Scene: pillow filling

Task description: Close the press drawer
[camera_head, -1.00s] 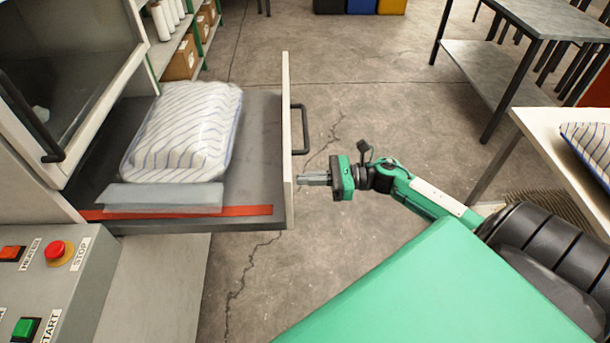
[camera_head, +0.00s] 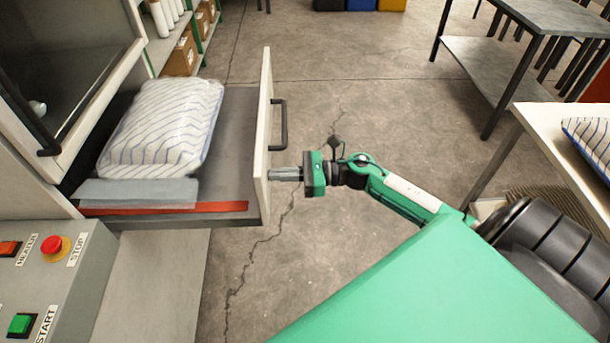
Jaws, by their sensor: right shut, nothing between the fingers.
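The press drawer (camera_head: 232,127) is pulled partly out of the press (camera_head: 22,185) at the left. Its pale front panel (camera_head: 262,125) carries a dark handle (camera_head: 281,125) on the outer face. A striped pillow in clear plastic (camera_head: 165,125) lies in the drawer, with a flat grey bar (camera_head: 135,192) and a red strip (camera_head: 215,207) at the near edge. My right gripper (camera_head: 284,174) is shut and empty. Its fingertips are at the outer face of the front panel, nearer to me than the handle, and seem to touch it. My left gripper is not in view.
A control panel with a red stop button (camera_head: 51,245) and a green start button (camera_head: 21,324) is at the lower left. A white table (camera_head: 550,130) with another striped pillow (camera_head: 592,142) stands at the right.

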